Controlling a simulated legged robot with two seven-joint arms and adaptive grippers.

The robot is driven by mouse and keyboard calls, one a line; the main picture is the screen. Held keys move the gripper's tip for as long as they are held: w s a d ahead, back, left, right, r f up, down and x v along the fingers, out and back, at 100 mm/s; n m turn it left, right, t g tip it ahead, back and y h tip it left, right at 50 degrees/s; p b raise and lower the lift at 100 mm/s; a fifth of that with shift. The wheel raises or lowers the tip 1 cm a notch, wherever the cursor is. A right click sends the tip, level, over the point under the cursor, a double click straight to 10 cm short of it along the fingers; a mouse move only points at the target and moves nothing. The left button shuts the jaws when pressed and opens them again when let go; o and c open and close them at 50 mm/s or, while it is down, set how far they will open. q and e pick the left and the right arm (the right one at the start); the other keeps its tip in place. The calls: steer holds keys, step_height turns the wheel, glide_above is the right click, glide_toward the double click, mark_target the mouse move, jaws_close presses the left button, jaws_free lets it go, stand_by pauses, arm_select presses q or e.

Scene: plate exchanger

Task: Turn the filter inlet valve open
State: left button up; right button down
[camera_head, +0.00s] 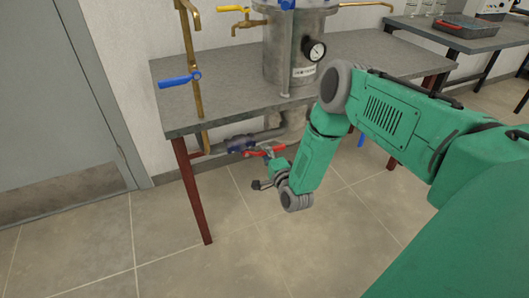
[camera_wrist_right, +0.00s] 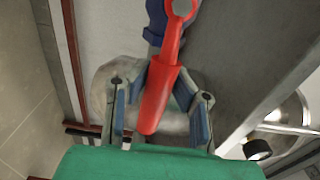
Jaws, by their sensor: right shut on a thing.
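The filter inlet valve has a dark blue body (camera_head: 240,143) and a red lever (camera_head: 254,153). It sits on a pipe below the tabletop, under the metal filter vessel (camera_head: 284,55). My right gripper (camera_head: 270,153) is at the red lever, under the table's front edge. In the right wrist view the red lever (camera_wrist_right: 158,95) lies lengthwise between the two fingers of my right gripper (camera_wrist_right: 160,92), which is shut on it. The blue valve body (camera_wrist_right: 155,20) shows at the top there. My left gripper is not in view.
The grey table (camera_head: 225,100) stands on dark red legs (camera_head: 192,190). A vertical brass pipe (camera_head: 190,50) with a blue lever (camera_head: 179,80) rises at its left. A gauge (camera_head: 315,50) is on the vessel. The floor in front is clear.

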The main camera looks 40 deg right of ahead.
steer(key=shift+s+d+f, duration=0.15)
steer(key=shift+s+f, duration=0.05)
steer(key=c, duration=1.5)
jaws_free()
steer(key=shift+o, duration=0.8)
steer(key=shift+r, duration=0.1)
steer(key=v, duration=1.1)
steer(key=shift+s, duration=0.4)
